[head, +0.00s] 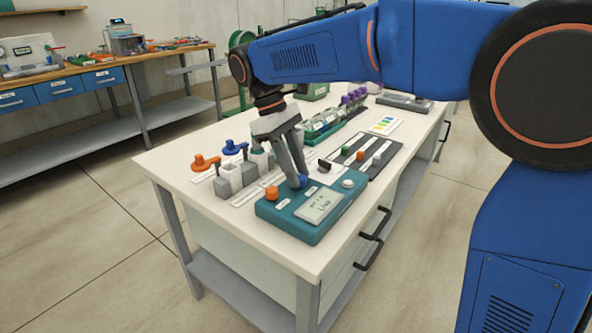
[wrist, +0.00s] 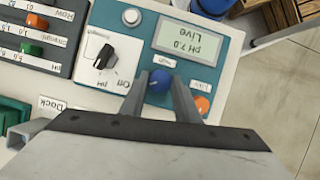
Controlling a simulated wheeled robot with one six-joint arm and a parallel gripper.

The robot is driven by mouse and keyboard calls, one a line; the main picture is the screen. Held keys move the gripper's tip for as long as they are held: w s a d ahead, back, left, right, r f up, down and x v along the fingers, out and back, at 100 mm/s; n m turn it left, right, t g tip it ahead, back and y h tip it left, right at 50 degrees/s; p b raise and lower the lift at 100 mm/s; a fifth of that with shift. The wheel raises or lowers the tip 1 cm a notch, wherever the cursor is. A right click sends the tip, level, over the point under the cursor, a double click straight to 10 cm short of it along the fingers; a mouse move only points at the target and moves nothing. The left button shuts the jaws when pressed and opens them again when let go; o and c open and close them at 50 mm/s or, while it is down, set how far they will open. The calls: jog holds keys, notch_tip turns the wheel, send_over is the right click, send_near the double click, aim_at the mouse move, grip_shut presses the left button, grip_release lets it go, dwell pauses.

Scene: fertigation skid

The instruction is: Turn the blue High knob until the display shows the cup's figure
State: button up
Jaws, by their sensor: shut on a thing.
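The teal meter box (head: 285,221) sits at the near corner of the white bench. Its display (wrist: 192,41) reads "pH 7.0" and "Live", upside down in the wrist view. The blue knob (wrist: 160,79) is on the box just below the display's label in that view; it also shows in the head view (head: 303,182). My gripper (wrist: 161,82) is shut on the blue knob, one finger on each side. An orange knob (wrist: 202,104) is beside it. White cup-like containers (head: 249,172) stand behind the box; no figure on them is readable.
A black selector knob (wrist: 104,56), marked "pH" and "Off", and a pale round button (wrist: 131,17) are close to my fingers. A dark slider panel (head: 364,155) lies beside the box. Orange-handled (head: 205,161) and blue-handled (head: 234,147) valves stand at the bench's left.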

dwell(0.4)
jog(key=o, duration=1)
jog(key=shift+o, duration=0.2)
